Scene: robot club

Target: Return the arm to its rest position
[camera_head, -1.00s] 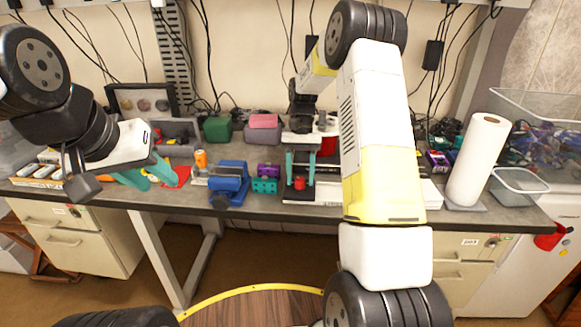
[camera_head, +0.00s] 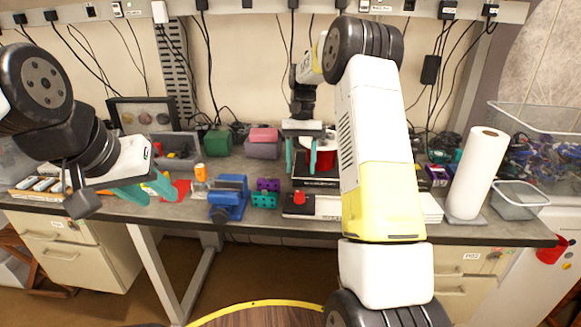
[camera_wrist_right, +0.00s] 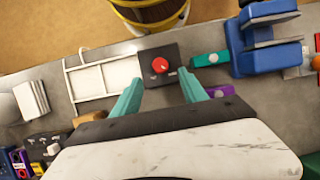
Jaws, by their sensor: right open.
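My right gripper (camera_head: 300,170) hangs over the middle of the bench with its two teal fingers apart and nothing between them. In the right wrist view the gripper (camera_wrist_right: 158,85) is open, and a black box with a red knob (camera_wrist_right: 160,66) shows beyond the fingertips. In the head view the red knob (camera_head: 299,198) is in front of and below the fingers, apart from them. My left gripper (camera_head: 150,193) is at the left above the bench's front edge, its teal fingers spread and empty.
A blue vise (camera_head: 228,200), an orange-topped bottle (camera_head: 200,173) and purple and teal blocks (camera_head: 265,195) stand left of the right gripper. A red container (camera_head: 324,160) is close behind it. A paper roll (camera_head: 473,175) and clear bins (camera_head: 520,190) stand at the right.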

